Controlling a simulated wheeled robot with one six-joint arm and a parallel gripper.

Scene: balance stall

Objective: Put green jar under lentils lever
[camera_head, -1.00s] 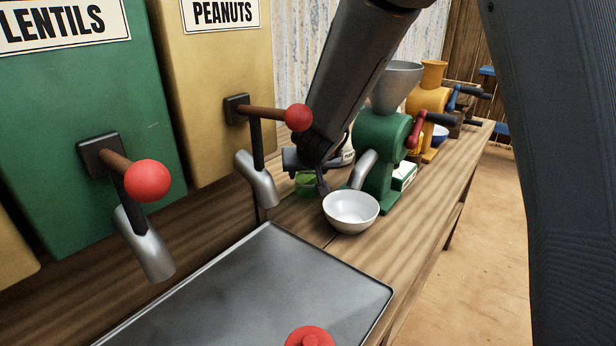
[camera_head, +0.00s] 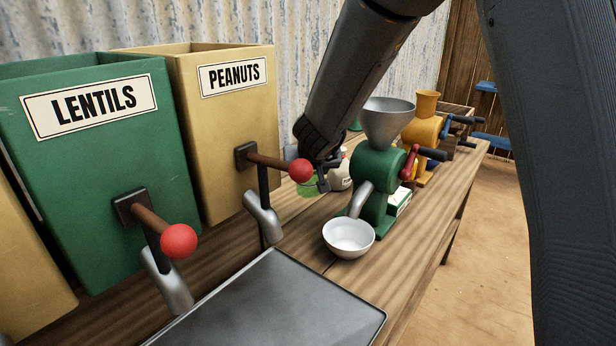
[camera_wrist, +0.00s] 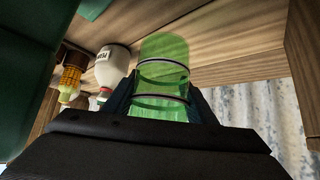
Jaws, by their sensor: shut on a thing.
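The green jar (camera_wrist: 164,75) is see-through and sits between the fingers of my gripper (camera_wrist: 162,105) in the wrist view. In the head view the green jar (camera_head: 307,188) shows only in part below my gripper (camera_head: 318,182), near the peanuts lever. My gripper is shut on the jar. The lentils bin (camera_head: 100,170) is green, at the left. Its lentils lever (camera_head: 160,228) has a red ball end, above a metal spout (camera_head: 168,283). The lentils lever is well left of my gripper.
The yellow peanuts bin (camera_head: 222,140) with its red-ended lever (camera_head: 275,164) stands between. A metal tray (camera_head: 290,305) lies in front. A white bowl (camera_head: 348,238) sits below the green grinder (camera_head: 377,178). A white bottle (camera_wrist: 112,66) stands near the jar.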

